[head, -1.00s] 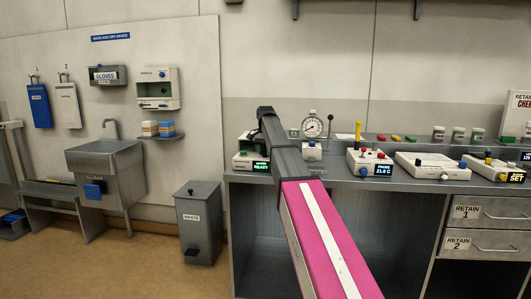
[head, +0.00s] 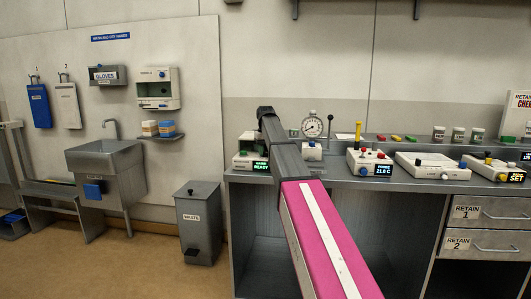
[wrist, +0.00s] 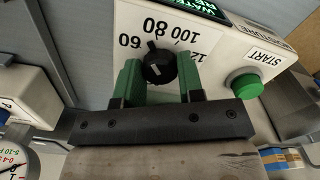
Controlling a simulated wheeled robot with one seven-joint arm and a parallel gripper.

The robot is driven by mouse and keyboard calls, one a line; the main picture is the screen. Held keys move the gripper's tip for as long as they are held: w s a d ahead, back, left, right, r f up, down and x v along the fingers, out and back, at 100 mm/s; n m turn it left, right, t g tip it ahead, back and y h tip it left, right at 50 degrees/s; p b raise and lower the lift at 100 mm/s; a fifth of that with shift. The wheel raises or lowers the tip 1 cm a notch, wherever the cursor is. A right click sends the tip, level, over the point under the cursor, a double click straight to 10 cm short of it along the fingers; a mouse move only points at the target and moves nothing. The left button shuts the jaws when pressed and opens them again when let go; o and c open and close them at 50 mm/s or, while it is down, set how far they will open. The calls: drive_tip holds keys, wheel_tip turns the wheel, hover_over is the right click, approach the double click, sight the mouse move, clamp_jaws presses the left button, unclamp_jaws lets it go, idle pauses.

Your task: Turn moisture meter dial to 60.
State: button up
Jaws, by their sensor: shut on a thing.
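The moisture meter is a white box (wrist: 222,58) with a black dial (wrist: 158,66) in the wrist view. Printed numbers 60, 80, 100 and a partly hidden 12- curve around the dial's far side. The dial's black tip lies between 60 and 80, nearer 80. My gripper (wrist: 159,63) has its green fingers on either side of the dial, shut on it. In the head view the meter (head: 243,161) stands at the bench's left end, partly behind my arm, with a lit READY display; the dial and fingers are hidden there.
A green START button (wrist: 247,85) sits right of the dial. A round gauge (head: 312,124) stands just right of the meter, and a probe box (head: 369,161) farther right. A waste bin (head: 199,222) stands on the floor left of the bench.

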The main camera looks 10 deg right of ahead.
sight(265, 152)
drive_tip(key=shift+n, duration=0.7)
drive_tip(key=o, duration=0.9)
drive_tip(key=shift+r, duration=0.1)
drive_tip(key=shift+r, duration=3.65)
